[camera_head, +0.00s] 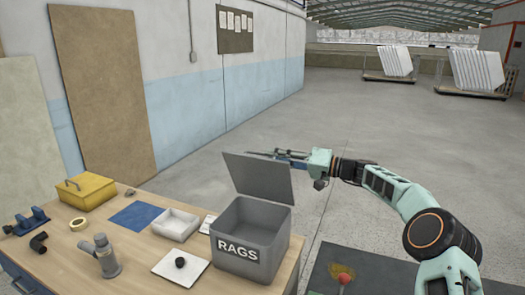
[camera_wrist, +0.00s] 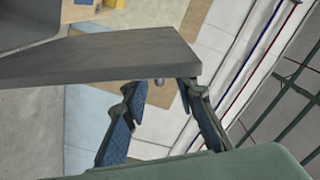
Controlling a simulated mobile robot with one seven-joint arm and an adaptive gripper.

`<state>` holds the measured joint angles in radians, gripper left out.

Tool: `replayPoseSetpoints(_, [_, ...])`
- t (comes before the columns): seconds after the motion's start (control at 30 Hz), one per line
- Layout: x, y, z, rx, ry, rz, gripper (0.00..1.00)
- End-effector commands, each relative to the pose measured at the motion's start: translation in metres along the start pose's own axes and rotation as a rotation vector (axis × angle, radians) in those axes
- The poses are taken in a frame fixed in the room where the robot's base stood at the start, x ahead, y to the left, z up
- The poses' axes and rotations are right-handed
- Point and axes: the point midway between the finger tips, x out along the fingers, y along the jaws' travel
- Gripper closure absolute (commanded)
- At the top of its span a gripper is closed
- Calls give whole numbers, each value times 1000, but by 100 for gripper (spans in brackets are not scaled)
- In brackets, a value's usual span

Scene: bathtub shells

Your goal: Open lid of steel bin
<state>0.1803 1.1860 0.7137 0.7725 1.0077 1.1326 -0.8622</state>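The grey steel bin (camera_head: 250,245), marked RAGS, stands at the right end of the wooden workbench. Its lid (camera_head: 258,177) is raised, standing up steeply from the bin's far side. My gripper (camera_head: 268,154) is at the lid's top edge, on the far right side, partly hidden by it. In the wrist view the lid (camera_wrist: 110,53) crosses the picture as a grey slab. The two fingers of my gripper (camera_wrist: 160,90) are spread apart, with their tips by the lid's edge. Whether they touch it I cannot tell.
The workbench (camera_head: 140,248) also holds a white tray (camera_head: 176,224), a yellow box (camera_head: 86,190), a blue cloth (camera_head: 136,215), a grey pipe fitting (camera_head: 106,256) and a white sheet with a black knob (camera_head: 180,262). Open concrete floor lies behind the bin.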

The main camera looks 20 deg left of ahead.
Motion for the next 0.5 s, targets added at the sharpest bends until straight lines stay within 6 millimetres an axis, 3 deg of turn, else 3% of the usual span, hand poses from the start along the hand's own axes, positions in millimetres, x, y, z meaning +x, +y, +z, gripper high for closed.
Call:
replayPoseSetpoints(0.2, [34,-1,-1,0,-1,1,74])
replayPoseSetpoints(0.5, [46,1,0,0,1,2,74])
